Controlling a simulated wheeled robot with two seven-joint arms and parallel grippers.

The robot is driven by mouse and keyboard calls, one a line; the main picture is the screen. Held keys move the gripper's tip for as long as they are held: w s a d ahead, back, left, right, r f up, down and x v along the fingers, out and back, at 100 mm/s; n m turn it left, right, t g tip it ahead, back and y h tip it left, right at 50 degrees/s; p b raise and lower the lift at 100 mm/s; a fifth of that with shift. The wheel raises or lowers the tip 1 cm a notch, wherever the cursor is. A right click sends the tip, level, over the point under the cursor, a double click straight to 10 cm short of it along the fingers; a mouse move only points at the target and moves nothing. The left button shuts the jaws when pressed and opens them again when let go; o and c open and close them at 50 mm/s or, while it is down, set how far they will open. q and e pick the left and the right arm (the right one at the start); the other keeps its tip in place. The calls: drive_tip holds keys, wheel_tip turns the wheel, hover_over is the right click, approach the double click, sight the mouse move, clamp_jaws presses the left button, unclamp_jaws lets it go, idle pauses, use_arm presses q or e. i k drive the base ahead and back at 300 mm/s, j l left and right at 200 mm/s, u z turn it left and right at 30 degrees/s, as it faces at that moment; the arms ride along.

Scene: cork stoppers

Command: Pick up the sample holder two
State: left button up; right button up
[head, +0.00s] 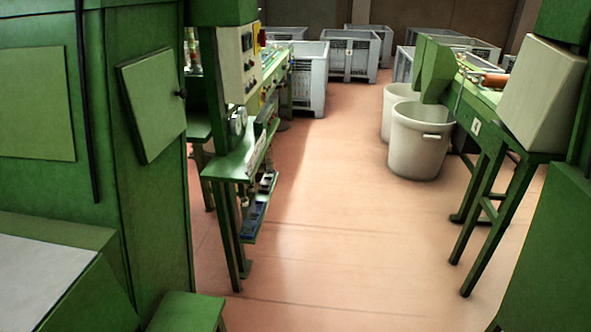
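I cannot make out a sample holder in the head view. A green workbench (228,163) left of the middle carries small items and gauges, too small to tell apart. A low shelf (256,215) under it holds several small dark and blue items that I cannot identify. Neither of my grippers is in view.
Green machines stand close on the left (60,110) and right (550,235). A green stool (188,312) is at the bottom left. White bins (418,145) stand by the right bench (488,185). Grey crates (352,55) stand at the back. The reddish floor (345,230) between is clear.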

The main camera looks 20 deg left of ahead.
sight(250, 188)
drive_tip(key=i+u, duration=0.3)
drive_tip(key=i, duration=0.15)
drive_tip(key=i+l+u, duration=0.3)
drive_tip(key=i, duration=0.15)
drive_tip(key=i+l+u, duration=0.3)
drive_tip(key=i, duration=0.15)
